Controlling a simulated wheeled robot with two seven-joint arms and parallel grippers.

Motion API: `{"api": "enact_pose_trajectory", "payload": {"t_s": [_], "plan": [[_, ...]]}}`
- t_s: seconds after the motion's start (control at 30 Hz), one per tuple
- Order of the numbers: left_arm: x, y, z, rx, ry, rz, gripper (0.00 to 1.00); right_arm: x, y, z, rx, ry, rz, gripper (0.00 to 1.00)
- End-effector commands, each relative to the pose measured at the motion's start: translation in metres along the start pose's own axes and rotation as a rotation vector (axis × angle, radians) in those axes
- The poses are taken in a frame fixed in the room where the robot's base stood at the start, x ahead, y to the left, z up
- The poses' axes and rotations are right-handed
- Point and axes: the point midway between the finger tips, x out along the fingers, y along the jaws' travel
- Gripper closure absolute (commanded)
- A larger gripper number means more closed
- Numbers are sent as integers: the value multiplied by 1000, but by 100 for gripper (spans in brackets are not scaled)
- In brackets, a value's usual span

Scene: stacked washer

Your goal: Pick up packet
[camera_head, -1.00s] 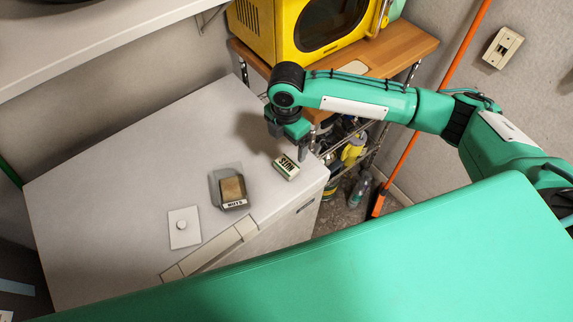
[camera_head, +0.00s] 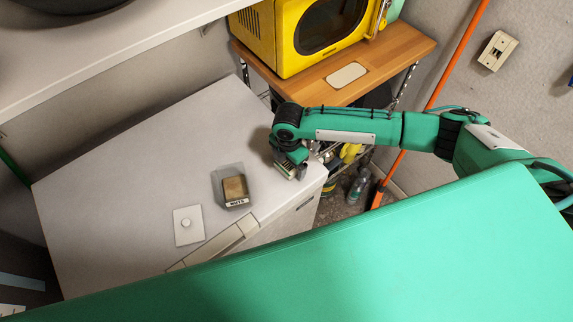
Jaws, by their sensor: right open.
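A small pale packet with dark lettering (camera_head: 300,174) lies near the right edge of the white appliance top (camera_head: 130,170). It is now mostly hidden by my right gripper (camera_head: 290,166), which is low over it and pointing down. The gripper is open; I cannot tell whether its fingers touch the packet. A brown packet in a clear wrapper with a label (camera_head: 234,188) lies on the same top, left of the gripper and apart from it. My left gripper is not in view.
A small white plate with a round knob (camera_head: 188,225) lies left of the brown packet. A yellow microwave (camera_head: 310,35) stands on a wooden shelf (camera_head: 395,60) behind my right arm. An orange pole (camera_head: 430,105) leans at the right. The left part of the top is clear.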

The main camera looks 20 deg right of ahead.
Motion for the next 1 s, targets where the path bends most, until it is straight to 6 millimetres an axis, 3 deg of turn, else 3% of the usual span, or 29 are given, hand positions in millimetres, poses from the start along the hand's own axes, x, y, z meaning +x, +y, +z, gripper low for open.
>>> {"api": "enact_pose_trajectory", "payload": {"t_s": [0.07, 0.3, 0.73, 0.87, 1.0], "plan": [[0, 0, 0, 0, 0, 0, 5, 0, 0, 0, 0, 0, 0, 15], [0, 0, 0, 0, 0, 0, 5, 0, 0, 0, 0, 0, 0, 60], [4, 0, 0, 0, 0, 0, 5, -10, 1, 0, 0, 1, 3, 60], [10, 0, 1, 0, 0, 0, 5, -28, 1, 0, -1, 1, 4, 60], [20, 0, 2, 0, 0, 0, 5, -65, 2, 0, -2, 0, 7, 60]]}}
